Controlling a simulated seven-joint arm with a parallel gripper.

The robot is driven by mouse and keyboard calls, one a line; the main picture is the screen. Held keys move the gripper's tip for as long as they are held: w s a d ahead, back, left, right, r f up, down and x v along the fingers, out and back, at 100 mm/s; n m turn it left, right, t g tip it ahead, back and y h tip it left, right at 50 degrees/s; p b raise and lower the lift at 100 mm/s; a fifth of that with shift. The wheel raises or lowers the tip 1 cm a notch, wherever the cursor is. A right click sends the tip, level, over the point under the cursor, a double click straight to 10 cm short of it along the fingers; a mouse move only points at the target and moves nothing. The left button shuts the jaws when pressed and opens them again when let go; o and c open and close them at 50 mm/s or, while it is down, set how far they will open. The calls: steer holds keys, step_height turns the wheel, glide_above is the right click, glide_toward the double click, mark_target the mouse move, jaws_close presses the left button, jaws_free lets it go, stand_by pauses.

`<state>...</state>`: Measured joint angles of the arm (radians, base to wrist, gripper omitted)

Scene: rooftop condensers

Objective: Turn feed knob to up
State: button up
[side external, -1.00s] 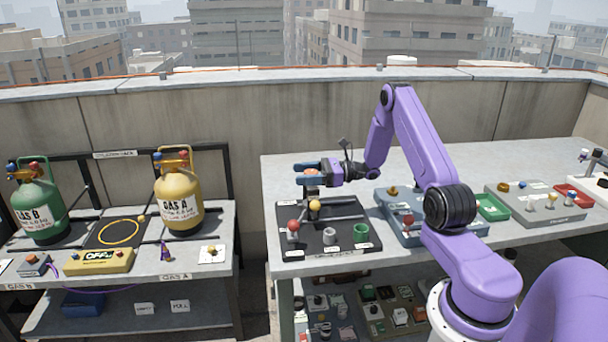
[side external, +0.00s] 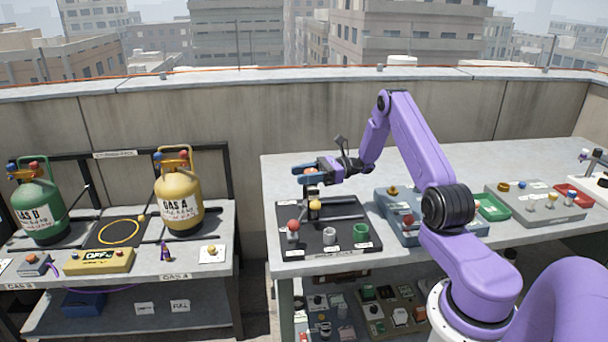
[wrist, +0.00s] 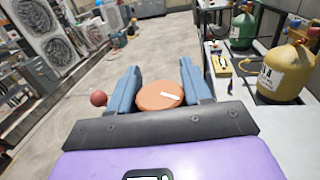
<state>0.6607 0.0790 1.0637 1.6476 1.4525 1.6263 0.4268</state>
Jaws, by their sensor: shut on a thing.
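An orange round knob (wrist: 157,97) with a white mark on its face sits between the two blue fingers of my gripper (wrist: 158,84) in the wrist view. The mark lies right of the knob's middle and runs roughly sideways in that view. My gripper is shut on this knob. In the side view my gripper (side external: 308,176) is above the rear of a black panel (side external: 290,217) on the bench, and the fingers largely hide the knob. The panel's labels are too small to read.
The black panel also carries a red ball (side external: 293,224), a yellow ball (side external: 315,204), a grey cup (side external: 330,234) and a green cup (side external: 361,231). A blue-grey panel (side external: 388,205) stands to the right. Gas cylinders stand on a separate table at left.

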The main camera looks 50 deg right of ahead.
steer(key=shift+n+g, duration=0.3)
steer(key=shift+g, duration=0.1)
steer(key=o, duration=1)
steer(key=shift+c, duration=0.2)
steer(key=shift+s, duration=0.1)
steer(key=v, duration=1.7)
steer(key=shift+d+f, duration=0.2)
